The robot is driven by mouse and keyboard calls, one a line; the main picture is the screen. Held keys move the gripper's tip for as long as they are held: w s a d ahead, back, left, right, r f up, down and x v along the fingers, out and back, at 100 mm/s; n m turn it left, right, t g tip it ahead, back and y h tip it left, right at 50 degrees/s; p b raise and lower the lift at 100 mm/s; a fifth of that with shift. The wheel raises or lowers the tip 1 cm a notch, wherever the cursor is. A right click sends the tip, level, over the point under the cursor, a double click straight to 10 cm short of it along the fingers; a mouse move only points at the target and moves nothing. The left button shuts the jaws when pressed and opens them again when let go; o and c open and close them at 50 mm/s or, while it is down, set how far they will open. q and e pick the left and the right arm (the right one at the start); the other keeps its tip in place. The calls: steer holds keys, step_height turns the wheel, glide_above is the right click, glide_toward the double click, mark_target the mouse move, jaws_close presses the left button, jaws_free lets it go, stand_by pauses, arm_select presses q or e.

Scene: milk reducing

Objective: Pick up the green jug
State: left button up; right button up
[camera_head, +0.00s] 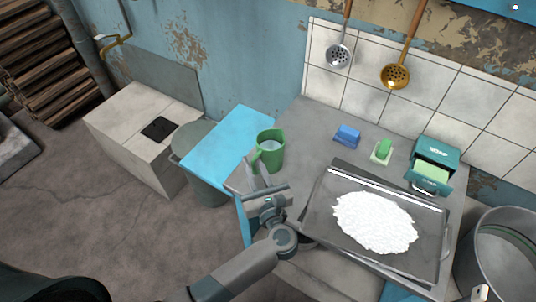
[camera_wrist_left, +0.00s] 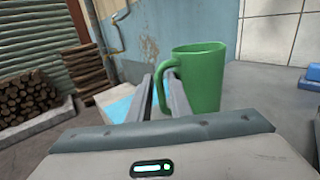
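The green jug (camera_head: 270,151) stands upright on the grey counter beside the blue board, with pale liquid inside. In the left wrist view the jug (camera_wrist_left: 205,78) is just ahead and slightly right, its handle facing my fingers. My left gripper (camera_head: 255,172) is low over the counter's left edge, in front of the jug. Its two fingers (camera_wrist_left: 159,78) are apart, with a narrow gap, and point at the handle. The handle is close to the fingertips and partly hidden by the right finger; I cannot tell whether they touch. My right gripper is not in view.
A metal tray (camera_head: 318,215) with white powder lies right of my left gripper. A blue sponge (camera_head: 347,135), a green block (camera_head: 382,151) and a teal box (camera_head: 436,160) stand behind it. The blue board (camera_head: 228,143) is left of the jug. Two skimmers hang on the wall.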

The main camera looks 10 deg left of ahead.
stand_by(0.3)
arm_select(q)
jaws_close()
stand_by(1.3)
